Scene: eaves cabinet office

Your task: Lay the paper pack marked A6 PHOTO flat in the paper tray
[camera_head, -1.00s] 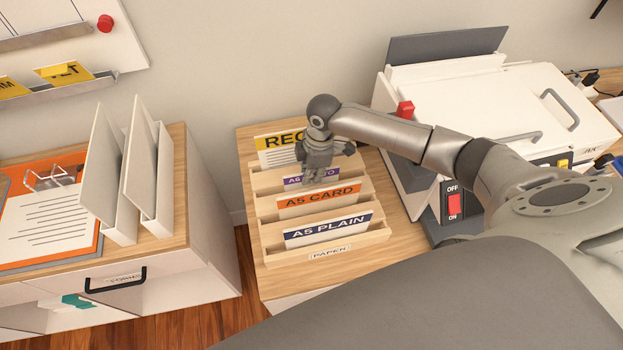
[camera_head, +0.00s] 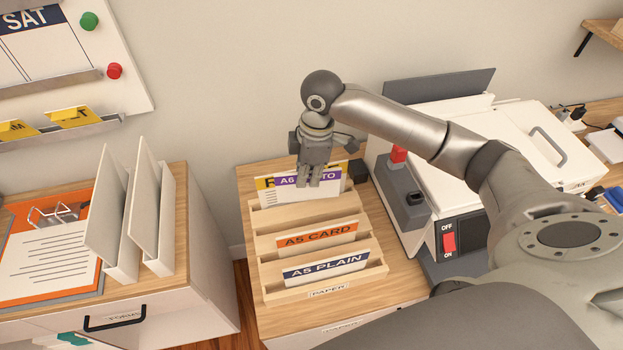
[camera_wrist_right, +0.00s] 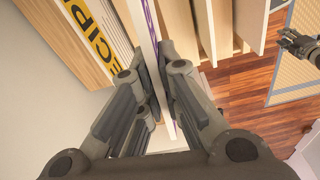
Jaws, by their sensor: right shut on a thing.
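The A6 PHOTO pack (camera_head: 290,193), white with a purple band, is held upright above the back slots of the wooden rack (camera_head: 262,243). My right gripper (camera_head: 309,183) is shut on its top edge, and the fingers cover part of the label. In the right wrist view the pack (camera_wrist_right: 149,22) shows edge-on between the fingers. My left gripper (camera_wrist_right: 297,45) shows small at the right of that view; its jaw state is unclear. I cannot tell for certain which thing is the paper tray.
The A5 CARD pack (camera_head: 316,237) and A5 PLAIN pack (camera_head: 325,267) stand in the front slots. A yellow-banded pack (camera_head: 263,184) is partly hidden behind the held pack. A white machine (camera_head: 500,130) stands right of the rack. White upright dividers (camera_head: 145,205) stand left, across a gap.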

